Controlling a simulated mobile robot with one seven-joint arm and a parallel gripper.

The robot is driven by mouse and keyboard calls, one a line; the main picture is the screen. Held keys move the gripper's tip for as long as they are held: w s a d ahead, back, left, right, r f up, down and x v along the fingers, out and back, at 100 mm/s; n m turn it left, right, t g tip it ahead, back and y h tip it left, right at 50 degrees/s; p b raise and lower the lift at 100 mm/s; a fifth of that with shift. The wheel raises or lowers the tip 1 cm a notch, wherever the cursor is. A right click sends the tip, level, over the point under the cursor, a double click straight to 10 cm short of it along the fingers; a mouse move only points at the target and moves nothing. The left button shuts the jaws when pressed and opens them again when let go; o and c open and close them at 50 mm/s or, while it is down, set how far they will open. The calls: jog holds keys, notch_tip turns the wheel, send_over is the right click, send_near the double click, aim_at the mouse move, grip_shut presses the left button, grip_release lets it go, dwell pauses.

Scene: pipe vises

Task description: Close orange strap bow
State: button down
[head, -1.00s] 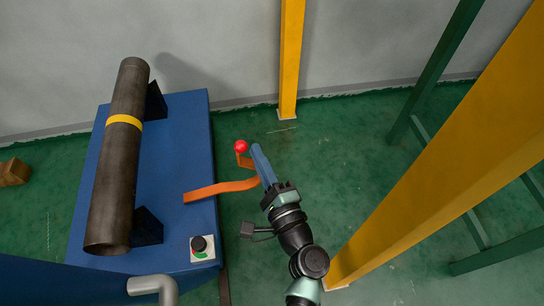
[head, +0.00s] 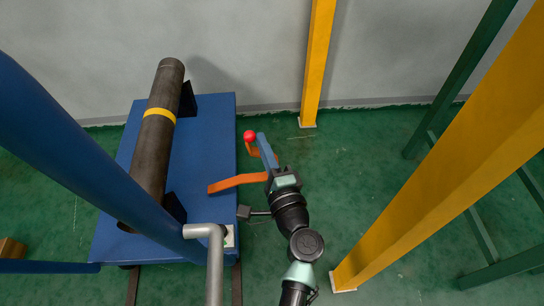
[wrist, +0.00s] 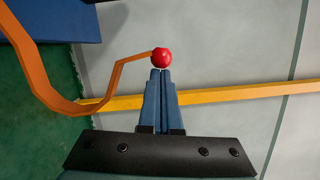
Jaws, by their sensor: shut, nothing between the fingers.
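The orange strap bow (head: 238,182) is a bent orange bar whose left end is over the right part of the blue vise table (head: 210,125). It runs out past the table's right edge and bends back to a red ball knob (head: 250,136). My gripper (head: 262,140) is just right of the knob, its blue fingers shut and empty. In the wrist view the strap bow (wrist: 45,85) curves in from the left, and the knob (wrist: 161,57) is just beyond the fingertips (wrist: 160,73). I cannot tell whether they touch.
A dark pipe (head: 155,145) with a yellow band lies along the vise table. A blue beam (head: 90,150) and grey tube (head: 215,265) cross the lower left. Yellow posts (head: 317,70) stand behind and to the right (head: 440,170). Green floor (head: 370,170) is open between them.

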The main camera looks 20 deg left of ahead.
jog(key=s+a+r+n+p, duration=0.2)
jog(key=a+r+n+p, duration=0.1)
jog(key=a, duration=0.4)
jog(key=shift+s+r+n+g+h+p, duration=0.3)
jog(key=shift+s+r+g+p, duration=0.1)
jog(key=shift+p, duration=0.15)
